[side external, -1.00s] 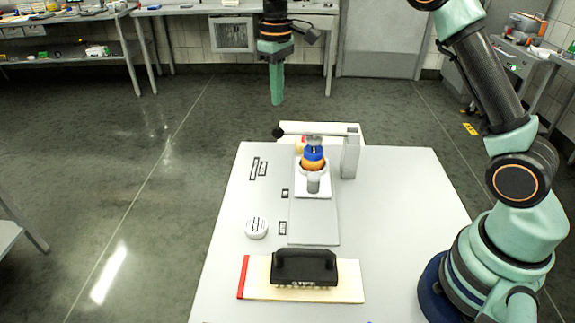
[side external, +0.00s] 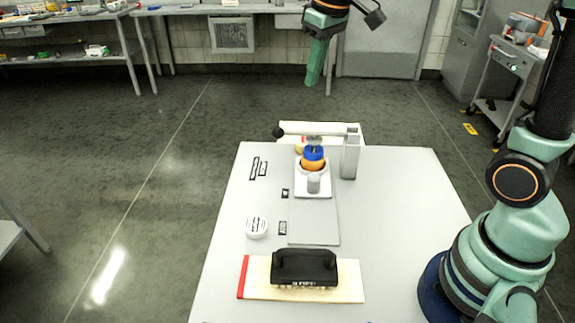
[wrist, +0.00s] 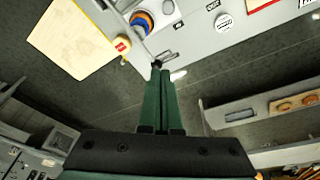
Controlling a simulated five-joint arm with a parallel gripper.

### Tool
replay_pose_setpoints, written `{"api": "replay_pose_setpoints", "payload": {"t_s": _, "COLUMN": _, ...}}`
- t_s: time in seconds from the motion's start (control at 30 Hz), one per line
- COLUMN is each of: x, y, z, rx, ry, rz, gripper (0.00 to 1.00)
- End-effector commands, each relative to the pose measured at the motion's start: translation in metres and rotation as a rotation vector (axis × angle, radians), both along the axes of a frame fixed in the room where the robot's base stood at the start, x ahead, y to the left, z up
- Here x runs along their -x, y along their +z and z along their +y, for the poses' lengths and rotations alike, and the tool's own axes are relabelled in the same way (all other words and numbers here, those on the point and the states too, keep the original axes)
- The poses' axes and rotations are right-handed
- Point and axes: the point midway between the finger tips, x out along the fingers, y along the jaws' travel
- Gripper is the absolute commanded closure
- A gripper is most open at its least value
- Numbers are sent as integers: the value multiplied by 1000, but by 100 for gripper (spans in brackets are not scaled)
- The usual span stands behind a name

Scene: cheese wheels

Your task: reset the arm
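My gripper (side external: 314,78) is high in the air beyond the far edge of the table, well apart from everything on it. Its two green fingers (wrist: 160,75) lie together in the wrist view with nothing between them. On the grey table an orange wheel with a blue piece on top (side external: 313,159) sits under the lever of a small press (side external: 349,158). The same blue and orange stack shows in the wrist view (wrist: 142,20). A small yellow piece with a red mark (wrist: 122,45) is beside the press, partly hidden in the side view.
A white round tub (side external: 256,227) stands on the left of the table (side external: 405,220). A black-handled tool (side external: 304,266) rests on a pale board with a red end (side external: 243,277) at the front. A pale board (wrist: 70,38) lies at the back. Air around my gripper is clear.

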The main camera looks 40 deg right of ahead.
Motion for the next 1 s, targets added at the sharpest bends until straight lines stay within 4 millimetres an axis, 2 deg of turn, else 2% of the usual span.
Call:
{"api": "replay_pose_setpoints", "payload": {"t_s": 0.03, "x": 14, "y": 4, "z": -1, "rx": -3, "ry": -13, "rz": -26, "gripper": 100}}
{"api": "replay_pose_setpoints", "payload": {"t_s": 0.2, "x": 55, "y": 3, "z": -2, "rx": -15, "ry": -52, "rz": -105, "gripper": 100}}
{"api": "replay_pose_setpoints", "payload": {"t_s": 0.4, "x": 97, "y": -11, "z": -3, "rx": -31, "ry": -96, "rz": -191, "gripper": 100}}
{"api": "replay_pose_setpoints", "payload": {"t_s": 0.5, "x": 112, "y": -19, "z": -3, "rx": -39, "ry": -112, "rz": -223, "gripper": 100}}
{"api": "replay_pose_setpoints", "payload": {"t_s": 0.7, "x": 125, "y": -30, "z": -3, "rx": -47, "ry": -129, "rz": -256, "gripper": 100}}
{"api": "replay_pose_setpoints", "payload": {"t_s": 1.0, "x": 127, "y": -32, "z": -3, "rx": -48, "ry": -130, "rz": -257, "gripper": 100}}
